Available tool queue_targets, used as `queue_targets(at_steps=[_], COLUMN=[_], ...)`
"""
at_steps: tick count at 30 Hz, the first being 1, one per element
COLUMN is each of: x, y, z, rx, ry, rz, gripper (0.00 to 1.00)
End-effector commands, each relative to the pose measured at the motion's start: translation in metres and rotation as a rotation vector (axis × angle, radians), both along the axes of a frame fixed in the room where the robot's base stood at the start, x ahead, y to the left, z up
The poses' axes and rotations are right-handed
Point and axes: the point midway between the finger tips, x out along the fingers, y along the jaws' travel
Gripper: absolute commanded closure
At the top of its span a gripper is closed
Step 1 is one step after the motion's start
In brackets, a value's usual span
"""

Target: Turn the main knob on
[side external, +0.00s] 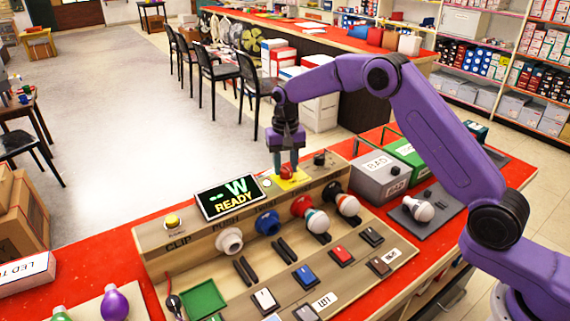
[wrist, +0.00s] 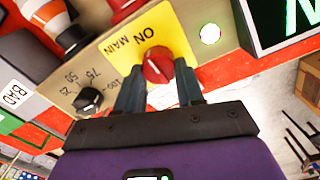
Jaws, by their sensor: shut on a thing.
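The main knob (wrist: 157,68) is round and red, on a yellow plate (wrist: 172,35) marked "ON" and "MAIN" in the wrist view. In the side external view the red knob (side external: 286,171) shows between my fingers at the back of the console. My gripper (side external: 284,168) points down over the yellow plate. In the wrist view its two fingers (wrist: 158,82) stand on either side of the knob, shut on it. A pale mark shows on the knob; its exact setting is hard to read.
A black display (side external: 228,196) reads "--W READY". Several bulb sockets and switches line the console (side external: 190,262). A grey "BAD" box (side external: 382,178) stands to the right.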

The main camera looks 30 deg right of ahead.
Motion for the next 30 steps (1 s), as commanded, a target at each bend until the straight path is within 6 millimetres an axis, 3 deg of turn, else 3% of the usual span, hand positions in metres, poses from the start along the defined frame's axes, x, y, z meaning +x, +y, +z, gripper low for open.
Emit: queue_targets(at_steps=[21,22,24,30], x=[0.0001,0.0001,0.0001,-0.0001], y=[0.0000,0.0000,0.0000,-0.0002], z=[0.0018,0.0018,0.0017,0.0008], rx=[0.002,0.002,0.002,0.001], ry=[-0.002,-0.002,-0.002,-0.001], rz=[-0.075,-0.075,-0.074,-0.073], gripper=[0.93,0.56,0.37,0.37])
